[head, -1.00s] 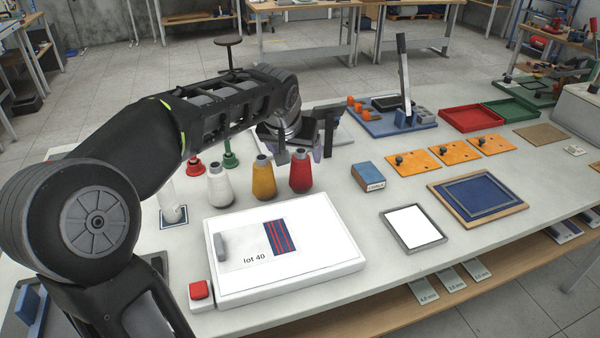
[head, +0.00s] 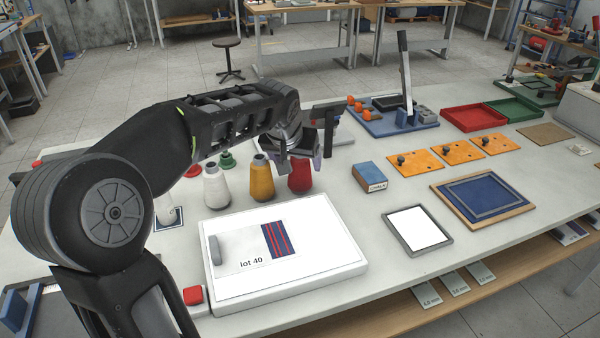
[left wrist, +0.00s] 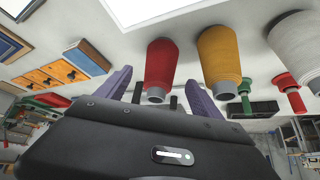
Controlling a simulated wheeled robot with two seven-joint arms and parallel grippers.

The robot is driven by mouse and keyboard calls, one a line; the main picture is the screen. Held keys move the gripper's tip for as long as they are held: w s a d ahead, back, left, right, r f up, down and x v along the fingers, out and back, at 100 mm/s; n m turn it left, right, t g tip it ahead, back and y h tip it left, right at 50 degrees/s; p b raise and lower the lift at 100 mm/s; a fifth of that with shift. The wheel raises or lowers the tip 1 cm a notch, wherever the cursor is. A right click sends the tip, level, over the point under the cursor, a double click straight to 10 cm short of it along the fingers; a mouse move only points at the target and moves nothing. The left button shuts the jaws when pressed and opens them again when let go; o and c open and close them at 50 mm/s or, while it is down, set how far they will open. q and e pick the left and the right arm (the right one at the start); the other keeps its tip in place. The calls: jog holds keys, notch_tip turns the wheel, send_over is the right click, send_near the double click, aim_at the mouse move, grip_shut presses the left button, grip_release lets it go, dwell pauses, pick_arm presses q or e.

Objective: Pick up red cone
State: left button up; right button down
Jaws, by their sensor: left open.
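The red cone (head: 300,178) of thread stands upright on the table, at the right end of a row with a yellow cone (head: 262,180) and a white cone (head: 216,187). My left gripper (head: 301,160) is open at the red cone and hides its top in the head view. In the left wrist view the red cone (left wrist: 161,66) shows between the two purple fingers of my left gripper (left wrist: 160,90), with its grey tip toward the palm. I cannot tell whether a finger touches it. My right gripper is not in view.
The yellow cone (left wrist: 220,55) stands close beside the red one. Small green (head: 227,160) and red spools stand behind the row. A white lot board (head: 330,262) lies in front. A blue box (head: 370,177) is to the right.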

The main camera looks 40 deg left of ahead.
aim_at(300, 166)
pick_arm(q)
jog(key=p+x, duration=0.1)
jog(key=x, duration=0.4)
jog(key=shift+w+a, duration=0.1)
jog(key=shift+w, duration=0.05)
jog(key=shift+c, duration=0.3)
dwell(0.4)
jog(key=c, duration=1.6)
jog(key=shift+o, duration=0.2)
jog(key=shift+r, duration=0.1)
notch_tip(300, 166, up, 10)
